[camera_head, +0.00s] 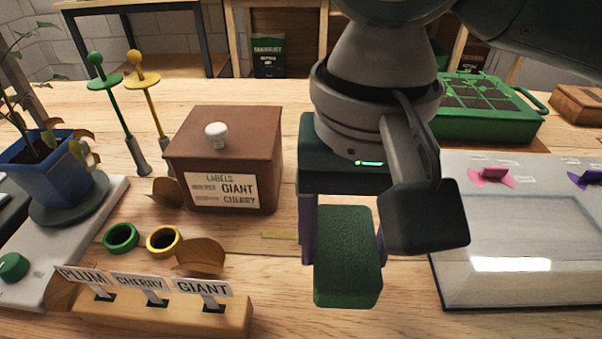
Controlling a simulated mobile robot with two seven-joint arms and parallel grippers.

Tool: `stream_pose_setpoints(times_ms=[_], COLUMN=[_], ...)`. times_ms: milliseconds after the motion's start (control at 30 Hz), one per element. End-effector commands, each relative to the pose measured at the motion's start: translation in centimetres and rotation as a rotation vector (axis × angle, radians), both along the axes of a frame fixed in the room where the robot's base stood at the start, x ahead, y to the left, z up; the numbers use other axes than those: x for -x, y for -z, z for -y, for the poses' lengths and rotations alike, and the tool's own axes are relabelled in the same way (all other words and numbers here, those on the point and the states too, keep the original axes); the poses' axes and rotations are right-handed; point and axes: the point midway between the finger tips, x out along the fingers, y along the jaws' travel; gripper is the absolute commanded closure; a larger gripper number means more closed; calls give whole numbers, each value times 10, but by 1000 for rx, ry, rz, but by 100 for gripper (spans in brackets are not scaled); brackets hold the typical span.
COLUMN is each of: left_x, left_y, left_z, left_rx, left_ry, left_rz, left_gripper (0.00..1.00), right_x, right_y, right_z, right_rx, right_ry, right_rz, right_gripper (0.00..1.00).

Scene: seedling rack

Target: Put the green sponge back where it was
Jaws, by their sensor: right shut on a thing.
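The green sponge (347,272) is a dark green block in the middle of the head view. My right gripper (345,250) comes down from the top right and is shut on it, one finger on each side. The sponge hangs in front of the gripper's body; I cannot tell exactly how high it is above the table. My own wrist and arm hide part of the table behind it. My left gripper is not in view.
A brown box (225,150) labelled GIANT and CHERRY stands left of the gripper. A wooden label holder (165,312) is front left, near green (121,238) and yellow (163,241) rings. A clear-covered tray (520,240) is at right, a green seedling tray (490,125) behind it.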

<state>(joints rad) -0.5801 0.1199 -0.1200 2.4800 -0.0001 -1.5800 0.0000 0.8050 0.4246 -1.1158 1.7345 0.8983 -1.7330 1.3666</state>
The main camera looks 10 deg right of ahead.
Motion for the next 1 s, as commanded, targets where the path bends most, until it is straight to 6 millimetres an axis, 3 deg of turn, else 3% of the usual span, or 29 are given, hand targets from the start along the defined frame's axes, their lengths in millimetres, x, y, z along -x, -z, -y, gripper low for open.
stream_pose_setpoints(times_ms=[33, 233, 433, 867, 900, 1000], left_x=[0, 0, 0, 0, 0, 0], left_y=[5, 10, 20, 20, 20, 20], left_z=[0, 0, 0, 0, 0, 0], left_rx=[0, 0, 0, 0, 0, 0], left_ry=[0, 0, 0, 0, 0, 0], left_rz=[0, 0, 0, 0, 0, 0], left_gripper=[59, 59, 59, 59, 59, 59], right_x=[0, 0, 0, 0, 0, 0], right_y=[12, 29, 61, 67, 67, 67], right_z=[1, 0, 0, 0, 0, 0], right_rx=[2, 2, 2, 0, -1, 0], right_ry=[1, 0, 0, 0, 0, 0], right_rz=[-2, -1, -2, 1, 1, 1], right_gripper=[78, 78, 78, 78, 31, 20])
